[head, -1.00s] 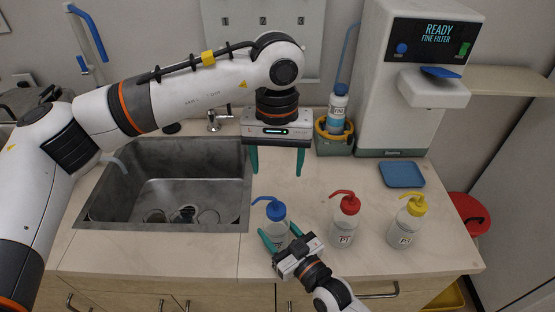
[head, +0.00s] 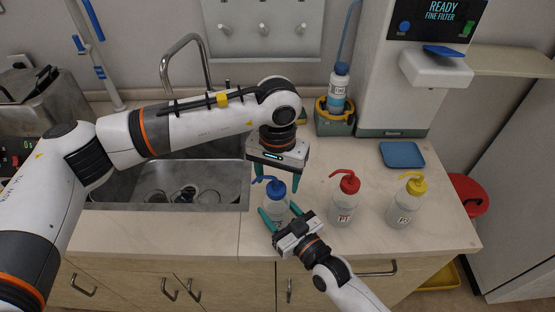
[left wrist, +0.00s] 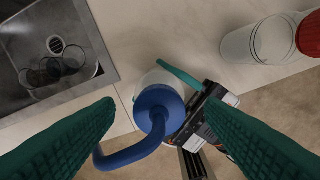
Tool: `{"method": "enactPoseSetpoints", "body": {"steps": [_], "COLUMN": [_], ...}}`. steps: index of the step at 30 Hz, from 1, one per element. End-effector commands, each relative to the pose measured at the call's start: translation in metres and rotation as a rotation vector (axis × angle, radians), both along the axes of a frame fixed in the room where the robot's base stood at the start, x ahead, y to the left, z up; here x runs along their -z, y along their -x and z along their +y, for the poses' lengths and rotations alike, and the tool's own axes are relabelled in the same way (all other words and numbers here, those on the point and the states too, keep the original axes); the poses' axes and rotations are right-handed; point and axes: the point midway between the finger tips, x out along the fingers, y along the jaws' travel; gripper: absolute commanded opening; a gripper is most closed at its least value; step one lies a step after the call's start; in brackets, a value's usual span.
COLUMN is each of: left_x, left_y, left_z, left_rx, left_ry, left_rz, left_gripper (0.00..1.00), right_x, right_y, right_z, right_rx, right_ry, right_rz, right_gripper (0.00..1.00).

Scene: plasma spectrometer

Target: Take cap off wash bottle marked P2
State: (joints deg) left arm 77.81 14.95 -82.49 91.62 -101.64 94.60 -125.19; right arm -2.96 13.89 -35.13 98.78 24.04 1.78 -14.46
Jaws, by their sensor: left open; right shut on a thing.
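The wash bottle with the blue cap (head: 276,188) stands upright near the counter's front edge. My right gripper (head: 280,214) is shut on its clear body (head: 274,206), low down from the front; its label is mostly hidden. My left gripper (head: 277,180) is open, pointing down right above the blue cap. In the left wrist view the round blue cap (left wrist: 158,106) with its bent spout lies between the spread green fingers, apart from both. A red-capped bottle (head: 344,202), its label reading P1, and a yellow-capped bottle (head: 405,205), its label too small to read surely, stand to the right.
A steel sink (head: 150,205) with glassware in it lies to the left. A blue tray (head: 402,155) lies behind the yellow-capped bottle. A filter machine (head: 395,95) and a bottle in a holder (head: 335,122) stand at the back. Bare counter lies behind the red-capped bottle.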

Motion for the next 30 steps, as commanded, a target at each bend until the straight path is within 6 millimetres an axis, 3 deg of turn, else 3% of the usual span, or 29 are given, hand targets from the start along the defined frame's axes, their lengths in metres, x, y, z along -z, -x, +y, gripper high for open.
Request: {"method": "enactPoseSetpoints", "body": {"steps": [6,14,24,30], "left_x": [0.0139,0.0148,0.0145,0.0144], "left_y": [0.0,-0.0001,-0.0001,0.0], "left_z": [-0.0002,-0.0002,-0.0002,-0.0002], "left_rx": [0.0,0.0,0.0,-0.04], "left_ry": [0.001,0.0,0.0,0.001], "left_rz": [-0.001,-0.001,-0.001,-0.001], "left_gripper": [0.64,0.64,0.1,0.1], "right_x": [-0.001,-0.0009,-0.0009,-0.0009], "right_y": [-0.0002,-0.0002,-0.0002,-0.0002], "right_z": [0.0,0.0,0.0001,0.0003], "right_rx": [0.0,0.0,0.0,0.0], "right_ry": [-0.001,-0.001,-0.001,-0.001], "right_rz": [-0.002,-0.002,-0.002,-0.002], "right_gripper": [0.0,0.0,0.0,0.0]}}
